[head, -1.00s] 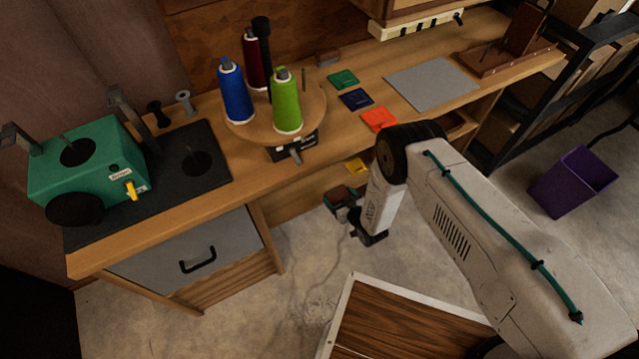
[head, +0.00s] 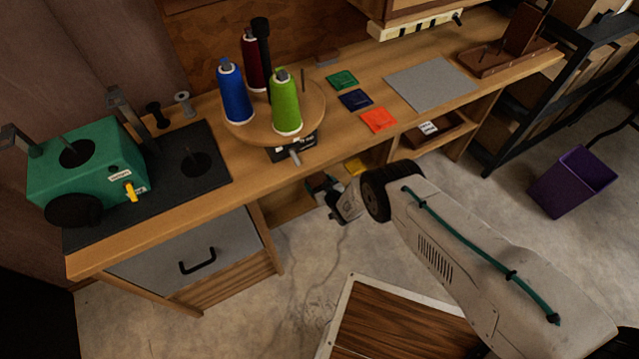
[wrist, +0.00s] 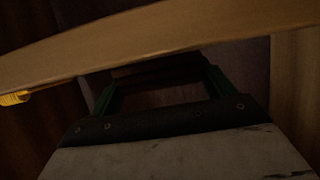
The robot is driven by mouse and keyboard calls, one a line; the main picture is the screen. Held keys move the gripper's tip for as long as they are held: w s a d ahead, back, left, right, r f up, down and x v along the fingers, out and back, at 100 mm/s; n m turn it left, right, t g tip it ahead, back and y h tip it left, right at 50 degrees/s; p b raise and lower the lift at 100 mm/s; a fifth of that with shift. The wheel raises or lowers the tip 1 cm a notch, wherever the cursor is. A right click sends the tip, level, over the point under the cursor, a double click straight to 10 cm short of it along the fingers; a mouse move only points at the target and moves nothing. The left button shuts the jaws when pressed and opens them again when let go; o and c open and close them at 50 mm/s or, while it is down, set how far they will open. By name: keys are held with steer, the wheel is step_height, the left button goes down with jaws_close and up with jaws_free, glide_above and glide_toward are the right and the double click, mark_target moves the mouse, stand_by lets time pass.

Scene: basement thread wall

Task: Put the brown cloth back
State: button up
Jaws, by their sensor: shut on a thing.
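My gripper (head: 322,187) is under the front edge of the workbench (head: 345,150), by the open space below the tabletop. It is shut on a dark brown thing, which appears to be the brown cloth (wrist: 158,72). In the wrist view the cloth is a dark band between the two green fingers, in deep shade. Its far side and exact outline cannot be made out. In the head view my own arm and the bench partly hide the gripper. Green (head: 342,79), dark blue (head: 355,99) and orange (head: 378,120) squares lie on the bench top.
A tan wooden edge (wrist: 150,35) crosses close above the gripper in the wrist view. A turntable (head: 240,130) with thread cones stands above. A wood-topped, white-edged surface (head: 400,320) stands in front.

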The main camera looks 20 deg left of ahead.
steer(key=shift+f, duration=0.2)
steer(key=o, duration=1)
steer(key=shift+c, duration=0.2)
steer(key=shift+r, duration=0.1)
steer(key=shift+r, duration=0.15)
steer(key=v, duration=1.2)
